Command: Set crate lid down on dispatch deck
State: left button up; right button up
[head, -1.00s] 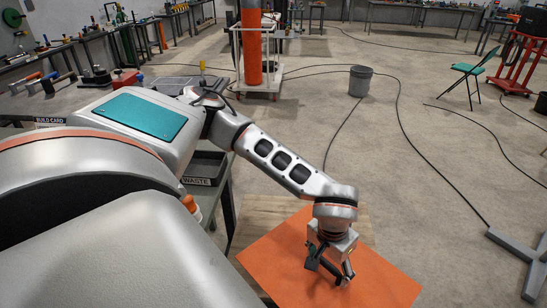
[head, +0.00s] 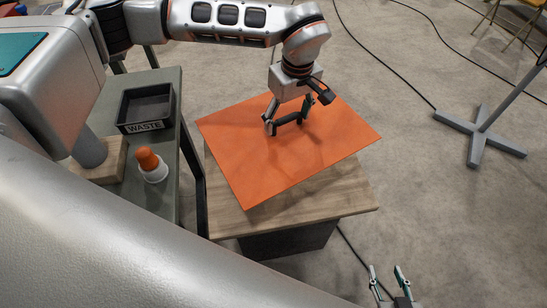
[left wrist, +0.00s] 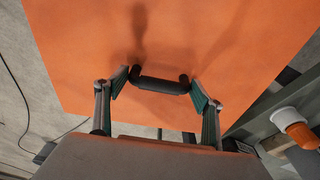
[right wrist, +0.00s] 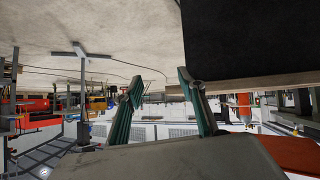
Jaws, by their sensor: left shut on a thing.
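The crate lid (head: 240,150) is a flat orange sheet with a black bar handle (head: 289,121). My left gripper (head: 287,118) comes from above and is shut on this handle. In the left wrist view the handle (left wrist: 160,86) spans between the two fingertips. The dispatch deck (head: 330,202) is a wooden top on a dark base. The lid lies over it, turned relative to it, and overhangs its far and side edges. The lid seems a little above the wood, but any gap is hard to judge. My right gripper (head: 390,285) is open and empty, low at the right.
Left of the deck stands a grey bench (head: 165,205) with a black WASTE bin (head: 146,108) and an orange-topped white bottle (head: 151,165). A grey cross-shaped stand foot (head: 480,133) is on the floor at right. Floor right of the deck is mostly clear.

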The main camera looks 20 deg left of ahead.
pick_arm(q)
jog(key=shift+w+r+n, duration=0.1)
jog(key=shift+w+n, duration=0.1)
jog(key=shift+n, duration=0.1)
notch_tip(320, 180, down, 16)
jog(key=shift+r+b, duration=0.15)
jog(key=shift+b, duration=0.8)
notch_tip(320, 180, down, 4)
jog(key=shift+b, duration=0.35)
jog(key=o, duration=1.3)
jog(key=shift+o, duration=0.5)
